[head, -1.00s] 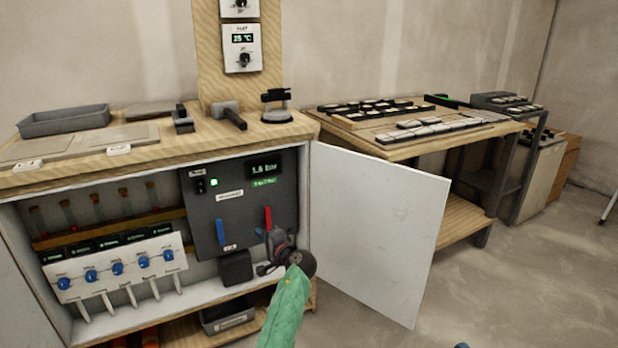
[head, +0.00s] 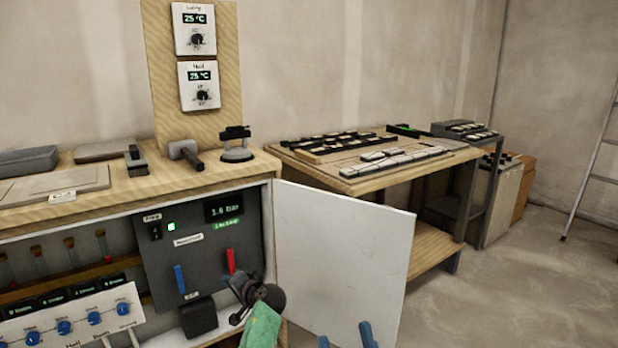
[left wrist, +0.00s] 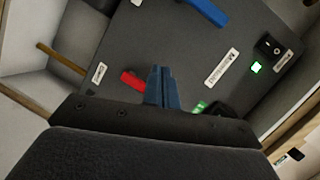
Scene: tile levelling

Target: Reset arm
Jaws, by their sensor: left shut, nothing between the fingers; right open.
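My left gripper (head: 246,287) is at the open cabinet, in front of the dark control panel (head: 205,222) near its red lever (head: 230,261). In the left wrist view its blue fingers (left wrist: 162,88) are together with nothing between them. There the red lever (left wrist: 133,80) lies just left of the fingertips, and the blue lever (left wrist: 207,10) is farther up. I cannot tell whether the fingers touch the panel. My right gripper (head: 346,338) shows only as two blue fingertips, apart and empty, at the bottom edge of the head view.
The open white cabinet door (head: 342,255) stands right of my left gripper. Blue-knobbed valves (head: 65,327) are at the lower left. A brush, a mallet and a suction cup (head: 236,150) are on the cabinet top. A tile table (head: 370,183) is behind the door, with open floor at right.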

